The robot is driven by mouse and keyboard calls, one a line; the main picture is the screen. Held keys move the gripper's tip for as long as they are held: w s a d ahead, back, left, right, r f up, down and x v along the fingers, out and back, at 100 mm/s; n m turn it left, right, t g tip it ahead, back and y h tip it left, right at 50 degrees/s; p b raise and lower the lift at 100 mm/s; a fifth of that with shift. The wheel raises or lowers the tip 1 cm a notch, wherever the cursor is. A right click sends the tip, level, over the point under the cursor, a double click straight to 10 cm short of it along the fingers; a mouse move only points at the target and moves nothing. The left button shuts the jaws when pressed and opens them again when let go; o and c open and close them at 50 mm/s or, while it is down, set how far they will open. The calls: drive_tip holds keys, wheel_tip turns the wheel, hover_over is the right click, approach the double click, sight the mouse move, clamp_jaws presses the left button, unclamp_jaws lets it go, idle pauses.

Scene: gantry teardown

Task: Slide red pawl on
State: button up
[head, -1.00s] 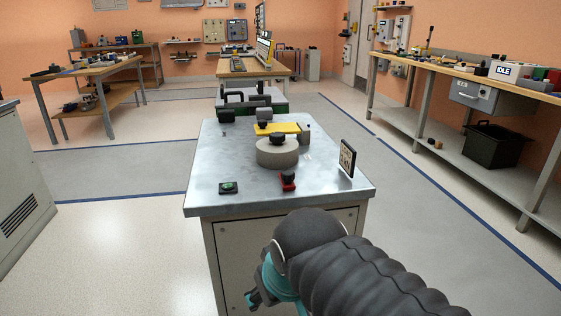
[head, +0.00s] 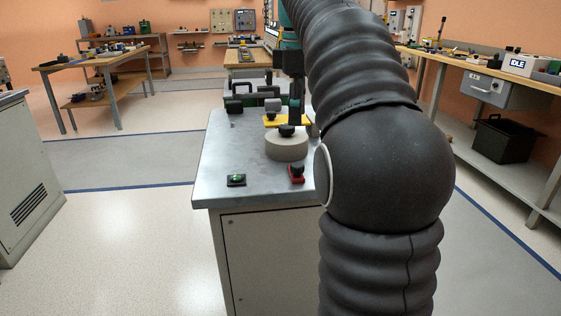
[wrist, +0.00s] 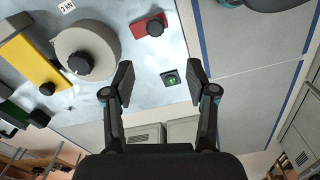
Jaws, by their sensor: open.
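The red pawl (head: 297,180) lies on the metal worktop near its front edge, with a black knob on top. In the wrist view the red pawl (wrist: 142,22) lies flat beyond the fingertips, beside the round grey drum (wrist: 103,38). My gripper (wrist: 160,78) is open and empty, its fingers apart above the worktop. It is clear of the pawl.
A small black box with a green button (wrist: 170,78) sits near the worktop's edge. In the head view, dark handles (head: 255,97) stand at the back.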

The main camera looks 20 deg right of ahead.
sight(298, 164)
drive_tip(key=shift+n, duration=0.3)
drive_tip(key=f+b, duration=0.1)
drive_tip(key=f, duration=0.3)
drive_tip(key=f+b, duration=0.1)
drive_tip(key=f, duration=0.4)
drive_tip(key=d+f+b, duration=0.1)
drive_tip(key=f, duration=0.3)
drive_tip(key=shift+w+f, duration=0.15)
drive_tip(key=shift+w, duration=0.15)
drive_tip(key=shift+c, duration=0.2)
clamp_jaws()
